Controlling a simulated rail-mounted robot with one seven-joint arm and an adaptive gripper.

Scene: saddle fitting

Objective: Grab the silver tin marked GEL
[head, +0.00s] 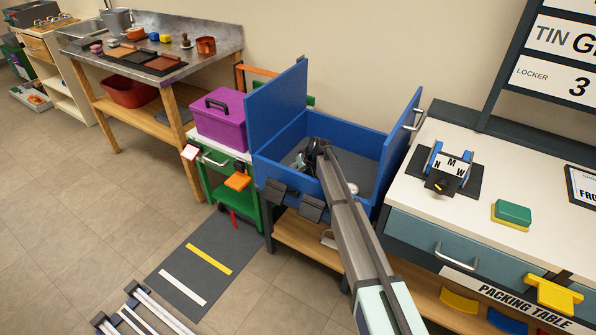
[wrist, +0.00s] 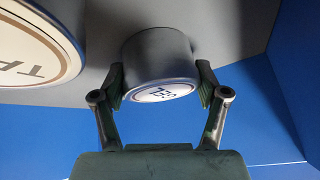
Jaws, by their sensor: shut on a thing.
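The silver tin marked GEL (wrist: 158,58) is a short grey cylinder with a white label on its face, seen in the wrist view. My gripper (wrist: 161,88) has one finger on each side of it, shut on it. The tin appears to be close to the grey floor of the blue box; I cannot tell whether it touches it. In the head view my gripper (head: 314,152) is down inside the blue box (head: 341,131), and the tin cannot be made out there.
A larger tin with a cream label (wrist: 35,45), its lettering partly cut off, is close on the left in the wrist view. Blue box walls surround my gripper. A purple case (head: 220,122) stands left of the box, and a white-topped packing table (head: 430,215) right.

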